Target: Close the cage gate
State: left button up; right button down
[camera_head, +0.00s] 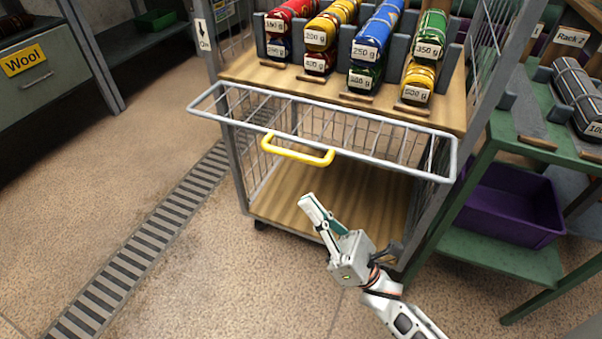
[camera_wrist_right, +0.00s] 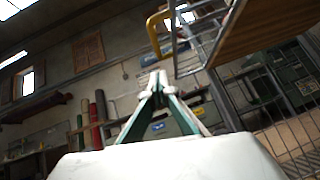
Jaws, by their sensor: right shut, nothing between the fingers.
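The cage gate (camera_head: 395,164) is a grey wire-mesh panel on the front of the wheeled cage. It sticks out forward from just below the shelf edge, tilted away from the cage front. A yellow handle (camera_head: 298,150) is fixed on its outer rail. The handle also shows at the top of the right wrist view (camera_wrist_right: 154,36). My right gripper (camera_head: 308,202) is below and in front of the handle, apart from it, with its fingers together and empty. Its fingertips also show in the right wrist view (camera_wrist_right: 154,82). My left gripper is not in view.
The cage's wooden shelf (camera_head: 240,68) holds several labelled colored rolls in grey dividers. Its lower wooden deck (camera_head: 370,215) is empty. A green rack (camera_head: 500,255) with a purple bin (camera_head: 510,205) stands close on the right. The floor at left, with a drain grate (camera_head: 150,240), is clear.

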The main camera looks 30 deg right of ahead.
aim_at(287, 156)
jog(key=w+r, duration=0.1)
jog(key=r, duration=0.1)
jog(key=w+r, duration=0.1)
jog(key=r, duration=0.1)
jog(key=w+r, duration=0.1)
jog(key=r, duration=0.1)
jog(key=shift+a+r, duration=0.35)
jog(key=shift+r, duration=0.1)
